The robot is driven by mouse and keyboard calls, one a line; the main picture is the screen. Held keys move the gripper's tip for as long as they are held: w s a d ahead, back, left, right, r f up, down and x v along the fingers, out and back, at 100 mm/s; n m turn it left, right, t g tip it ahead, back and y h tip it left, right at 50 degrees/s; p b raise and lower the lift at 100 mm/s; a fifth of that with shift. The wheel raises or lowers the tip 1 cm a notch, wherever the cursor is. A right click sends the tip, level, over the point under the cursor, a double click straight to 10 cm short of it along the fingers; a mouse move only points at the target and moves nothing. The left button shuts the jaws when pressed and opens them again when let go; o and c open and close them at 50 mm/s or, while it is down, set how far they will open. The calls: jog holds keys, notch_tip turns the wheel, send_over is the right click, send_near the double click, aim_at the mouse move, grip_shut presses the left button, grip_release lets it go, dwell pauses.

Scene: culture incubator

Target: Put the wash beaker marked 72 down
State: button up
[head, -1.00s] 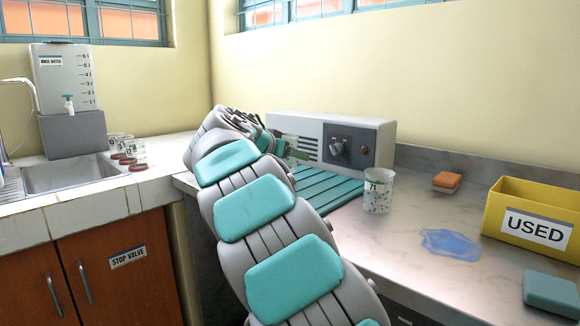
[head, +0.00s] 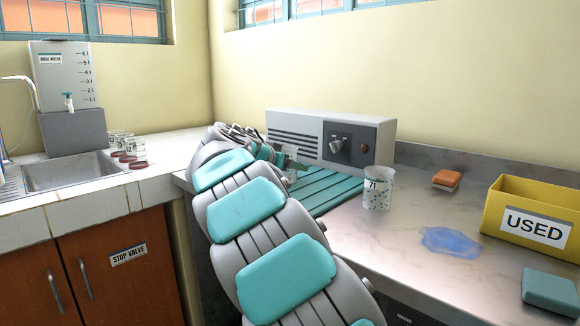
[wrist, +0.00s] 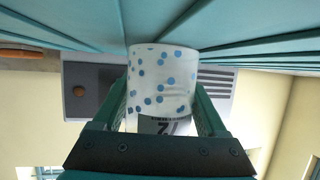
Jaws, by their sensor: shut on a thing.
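In the wrist view, a white beaker with blue dots (wrist: 162,80) sits between the two fingers of my gripper (wrist: 160,98), which is shut on it. Its label shows a 7; the second digit is partly hidden. The beaker's base end is at the teal ribbed mat (wrist: 230,22); I cannot tell whether they touch. In the head view, my arm mostly hides the gripper and beaker at the left part of the mat (head: 335,194), in front of the grey control box. Another dotted beaker, marked 71 (head: 377,190), stands upright at the mat's right edge.
The control box (head: 310,138) stands behind the mat. To the right are an orange sponge (head: 447,179), a blue puddle (head: 450,242), a yellow USED bin (head: 530,222) and a teal block (head: 550,291). Several beakers (head: 138,148) stand by the sink (head: 70,172).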

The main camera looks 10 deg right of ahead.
jog(key=o, duration=1.3)
jog(key=shift+r+p, duration=0.15)
jog(key=shift+p, duration=0.15)
jog(key=b+v, duration=0.2)
jog(key=v, duration=1)
